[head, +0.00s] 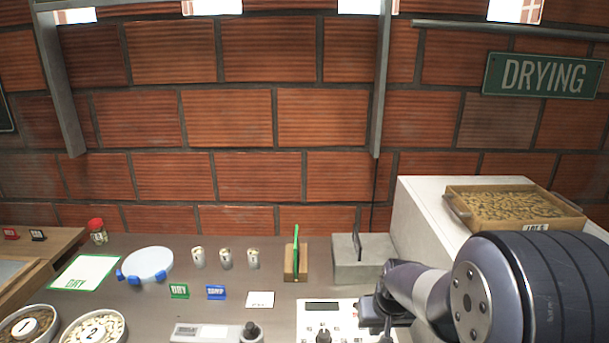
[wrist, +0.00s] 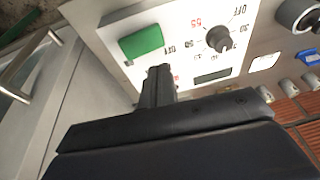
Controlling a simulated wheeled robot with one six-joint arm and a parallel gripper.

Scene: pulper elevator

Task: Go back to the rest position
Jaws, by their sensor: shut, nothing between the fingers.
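My gripper (wrist: 157,82) shows in the wrist view with its fingers together and nothing between them. It is over the edge of a white control panel (wrist: 185,45), beside a green button (wrist: 142,42) and a black dial knob (wrist: 219,40). I cannot tell whether the fingertips touch the panel. In the head view, my arm reaches in from the lower right, and its end is by the control panel (head: 316,318); the fingertips are hidden there.
A tray of beans (head: 515,210) sits on a white block (head: 425,213) at right.

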